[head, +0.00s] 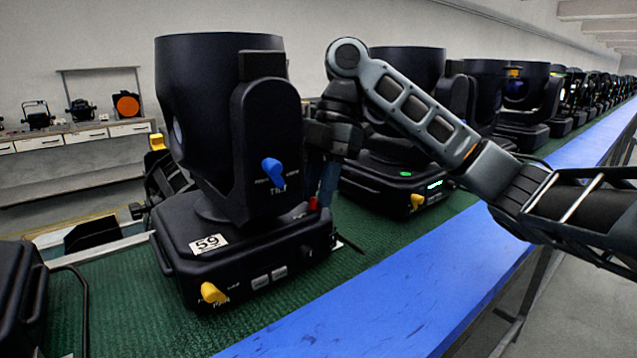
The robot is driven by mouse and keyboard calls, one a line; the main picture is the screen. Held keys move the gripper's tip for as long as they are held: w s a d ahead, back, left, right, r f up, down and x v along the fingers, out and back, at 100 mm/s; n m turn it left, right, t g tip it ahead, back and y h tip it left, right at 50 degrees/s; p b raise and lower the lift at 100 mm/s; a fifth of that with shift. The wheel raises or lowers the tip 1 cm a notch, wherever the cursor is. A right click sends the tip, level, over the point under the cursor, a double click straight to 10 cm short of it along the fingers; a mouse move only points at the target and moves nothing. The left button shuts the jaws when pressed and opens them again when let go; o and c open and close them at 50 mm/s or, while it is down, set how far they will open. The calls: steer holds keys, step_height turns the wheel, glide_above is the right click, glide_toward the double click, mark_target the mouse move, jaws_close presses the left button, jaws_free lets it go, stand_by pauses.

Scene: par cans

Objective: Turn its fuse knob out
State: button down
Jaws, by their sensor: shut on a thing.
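The black moving-head lamp with label 59 (205,105) stands upright on the green belt, left of centre. A small red fuse knob (312,204) shows at the right rear of its base, partly hidden. My gripper (322,196) points down beside the lamp's right side, shut on the red knob. The fingertips are small and dark, and the lamp hides part of them. Whether the knob has turned cannot be seen.
A blue tilt lever (273,171) and a yellow pan lever (213,293) stick out of the lamp. A second lamp (395,185) stands close behind my gripper, with a long row beyond. The blue belt edge (420,300) is clear. A bench (75,140) stands at the back left.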

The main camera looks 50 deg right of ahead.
steer(key=m+p, duration=0.1)
steer(key=m, duration=0.1)
steer(key=m+t+p, duration=0.1)
steer(key=m, duration=0.1)
steer(key=shift+s+r+t, duration=0.15)
steer(key=shift+t, duration=0.15)
steer(key=shift+s+a+m+t+h+p, duration=0.1)
steer(key=shift+m+t+h+p, duration=0.15)
steer(key=shift+m+p, duration=0.5)
steer(key=shift+s+m+t+h+p, duration=0.15)
steer(key=shift+m+t+p, duration=0.2)
steer(key=shift+m, duration=0.7)
steer(key=shift+w, duration=0.1)
steer(key=c, duration=1)
jaws_free()
steer(key=v, duration=0.7)
steer(key=shift+r, duration=0.2)
